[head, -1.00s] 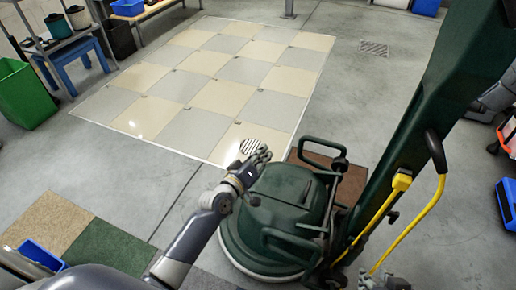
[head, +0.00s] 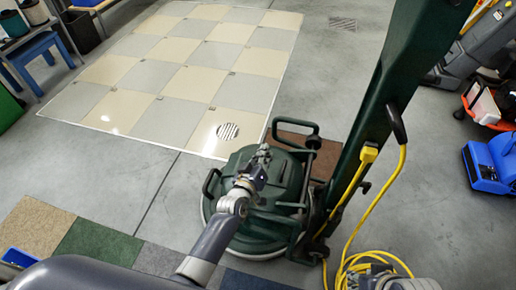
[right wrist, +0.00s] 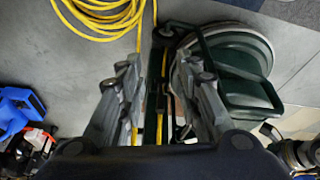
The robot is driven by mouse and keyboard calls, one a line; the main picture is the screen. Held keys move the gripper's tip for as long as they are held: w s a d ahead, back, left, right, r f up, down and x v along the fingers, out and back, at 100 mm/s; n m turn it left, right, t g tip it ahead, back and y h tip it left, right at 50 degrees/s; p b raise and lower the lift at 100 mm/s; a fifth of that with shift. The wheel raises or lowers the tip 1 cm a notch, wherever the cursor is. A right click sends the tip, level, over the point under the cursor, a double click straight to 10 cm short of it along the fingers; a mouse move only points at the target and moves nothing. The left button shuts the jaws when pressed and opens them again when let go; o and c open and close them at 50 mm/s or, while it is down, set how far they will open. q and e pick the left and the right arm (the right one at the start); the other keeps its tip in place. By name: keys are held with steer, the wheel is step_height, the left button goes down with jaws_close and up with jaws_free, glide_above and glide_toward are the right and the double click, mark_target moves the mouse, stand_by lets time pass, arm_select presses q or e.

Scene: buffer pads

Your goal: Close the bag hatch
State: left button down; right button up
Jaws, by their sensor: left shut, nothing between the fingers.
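A dark green floor machine (head: 248,229) with a round base and a tall green column (head: 385,90) stands in front of me in the head view. I cannot make out which part of it is a bag hatch. My left gripper (head: 263,158) is shut and empty over the top of the round base; I cannot tell if it touches it. My right gripper (head: 375,272) is partly in view at the bottom edge. In the right wrist view it (right wrist: 160,78) is open, fingers apart, with the machine's base (right wrist: 235,58) beyond it to the right.
A coiled yellow cord (head: 366,262) lies on the floor right of the machine, rising to a yellow plug (head: 369,152) on the column. A blue machine (head: 488,168) stands at the right. A checkered tile floor (head: 190,80) lies behind; carpet samples (head: 100,243) lie front left.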

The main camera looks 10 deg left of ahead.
arm_select(q)
steer(key=shift+d+f, duration=0.3)
steer(key=shift+d, duration=0.05)
stand_by(0.3)
